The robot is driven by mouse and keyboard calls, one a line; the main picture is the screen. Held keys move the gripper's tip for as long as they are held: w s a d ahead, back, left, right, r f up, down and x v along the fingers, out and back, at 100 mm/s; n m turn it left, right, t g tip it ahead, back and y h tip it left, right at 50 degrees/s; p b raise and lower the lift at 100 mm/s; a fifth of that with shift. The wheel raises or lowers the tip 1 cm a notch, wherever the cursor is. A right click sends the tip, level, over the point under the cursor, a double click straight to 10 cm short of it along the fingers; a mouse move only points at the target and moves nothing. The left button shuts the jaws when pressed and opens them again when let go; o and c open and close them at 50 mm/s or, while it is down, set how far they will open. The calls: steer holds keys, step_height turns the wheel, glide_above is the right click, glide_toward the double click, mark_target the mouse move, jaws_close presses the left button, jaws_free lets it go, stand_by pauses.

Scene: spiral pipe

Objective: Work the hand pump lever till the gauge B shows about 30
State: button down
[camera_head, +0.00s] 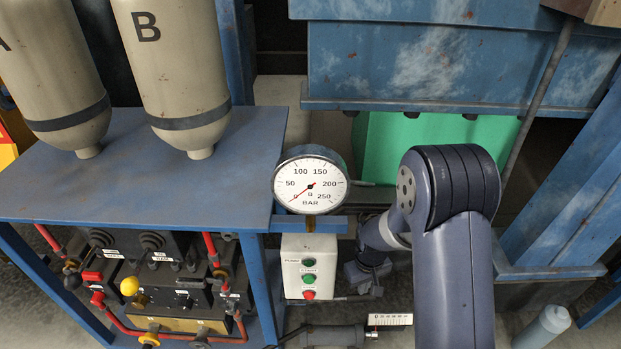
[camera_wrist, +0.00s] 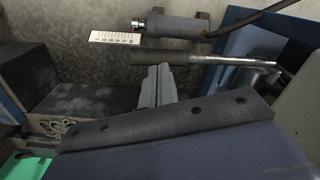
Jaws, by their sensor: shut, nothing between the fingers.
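Gauge B (camera_head: 311,184) is a round white dial marked 0 to 250 BAR in the head view. Its red needle points to the lower left, at about 0. In the wrist view, a bar that looks like the pump lever (camera_wrist: 235,60) runs across the upper middle, with a dark grip (camera_wrist: 160,57) at its left end. My gripper (camera_wrist: 159,70) is shut, its fingertips close to the underside of the dark grip; I cannot tell whether they touch. In the head view my arm hides the gripper, and I cannot make out the lever.
A grey cylinder (camera_wrist: 172,25) with a white scale plate (camera_wrist: 113,38) lies beyond the bar. A button box (camera_head: 308,267) hangs below the gauge. A blue bench (camera_head: 150,170), tank B (camera_head: 175,75) and a valve panel (camera_head: 160,285) stand left. A green box (camera_head: 430,140) stands behind my arm.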

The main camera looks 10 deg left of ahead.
mark_target(361, 297)
steer(key=shift+f, duration=0.1)
stand_by(0.3)
steer(key=shift+f+b, duration=2.75)
steer(key=shift+f, duration=0.55)
steer(key=shift+r, duration=0.1)
step_height(361, 297, up, 7)
steer(key=p, duration=0.4)
steer(key=shift+f, duration=0.25)
stand_by(0.6)
